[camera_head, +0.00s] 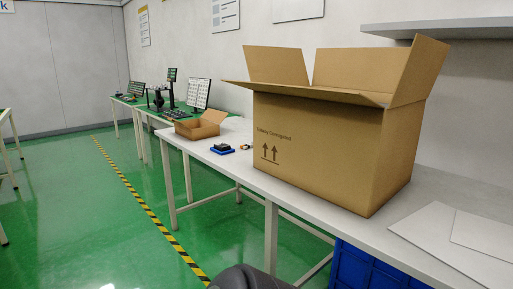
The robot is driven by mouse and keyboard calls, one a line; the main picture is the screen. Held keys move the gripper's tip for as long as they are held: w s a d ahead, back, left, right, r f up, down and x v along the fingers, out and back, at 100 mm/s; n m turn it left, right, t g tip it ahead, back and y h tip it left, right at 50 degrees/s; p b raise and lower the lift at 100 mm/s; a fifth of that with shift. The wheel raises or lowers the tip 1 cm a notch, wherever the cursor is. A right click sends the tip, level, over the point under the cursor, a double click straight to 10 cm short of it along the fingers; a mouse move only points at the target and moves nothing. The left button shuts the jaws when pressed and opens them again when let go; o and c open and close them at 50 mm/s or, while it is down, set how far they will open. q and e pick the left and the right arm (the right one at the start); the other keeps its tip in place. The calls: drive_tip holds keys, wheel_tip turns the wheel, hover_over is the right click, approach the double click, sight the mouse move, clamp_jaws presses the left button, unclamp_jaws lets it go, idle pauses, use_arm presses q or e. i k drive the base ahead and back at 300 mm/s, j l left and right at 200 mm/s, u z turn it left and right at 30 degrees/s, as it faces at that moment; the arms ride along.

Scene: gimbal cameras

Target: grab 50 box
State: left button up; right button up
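A large open cardboard box (315,140) stands upright on the white table (232,165) in the head view. Its top flaps are spread open, and its front carries dark print and two up arrows. Its inside is hidden. A smaller open cardboard box (199,126) sits farther left on the same table. I cannot see a number 50 on either box. Neither of my grippers is in view.
A small blue-and-black item (222,149) lies between the boxes. Flat white sheets (451,229) lie at the table's right. A blue crate (365,268) is under the table. Green floor (90,220) at left is open, with a yellow-black stripe (155,218).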

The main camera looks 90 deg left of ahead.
sight(221, 146)
drive_tip(key=u, duration=3.05)
